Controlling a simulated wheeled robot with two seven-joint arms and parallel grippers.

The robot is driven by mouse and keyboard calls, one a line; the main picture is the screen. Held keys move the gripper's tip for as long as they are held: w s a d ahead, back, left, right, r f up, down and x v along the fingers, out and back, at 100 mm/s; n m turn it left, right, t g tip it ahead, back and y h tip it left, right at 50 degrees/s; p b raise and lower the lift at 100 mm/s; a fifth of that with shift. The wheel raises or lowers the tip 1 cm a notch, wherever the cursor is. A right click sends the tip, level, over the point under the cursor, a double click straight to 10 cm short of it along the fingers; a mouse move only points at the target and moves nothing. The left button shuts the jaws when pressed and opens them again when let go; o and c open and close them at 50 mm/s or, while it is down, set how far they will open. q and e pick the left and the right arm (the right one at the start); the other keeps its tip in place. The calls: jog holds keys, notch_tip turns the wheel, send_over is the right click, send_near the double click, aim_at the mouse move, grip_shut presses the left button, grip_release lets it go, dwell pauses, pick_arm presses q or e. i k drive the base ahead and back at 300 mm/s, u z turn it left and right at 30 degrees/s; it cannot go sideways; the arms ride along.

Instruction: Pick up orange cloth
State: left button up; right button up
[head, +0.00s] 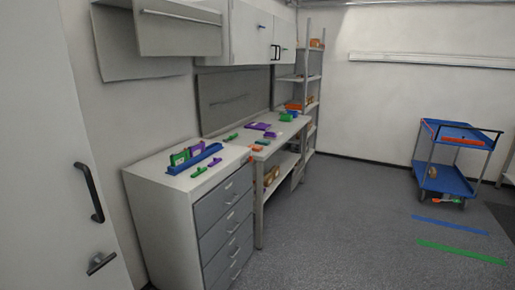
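No item is clearly recognisable as the orange cloth at this distance. A small flat orange item (257,147) lies near the front of the workbench. A larger orange item (295,107) is at the bench's far end, beside a green one (288,117). Another flat orange item (463,141) lies on the top shelf of the blue cart. I cannot tell which of these is cloth. Neither of my grippers is in view.
A drawer cabinet (226,212) with a blue holder (194,160) on top stands before the workbench (287,130). The blue cart (446,182) stands at the right. Blue (450,224) and green (460,251) strips mark the open grey floor (345,225).

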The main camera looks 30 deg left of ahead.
aim_at(256, 148)
jog(key=z, duration=0.1)
jog(key=i, duration=2.05)
jog(key=u, duration=0.55)
jog(key=i, duration=1.25)
jog(key=u, duration=1.65)
jog(key=i, duration=0.9)
jog(key=u, duration=0.9)
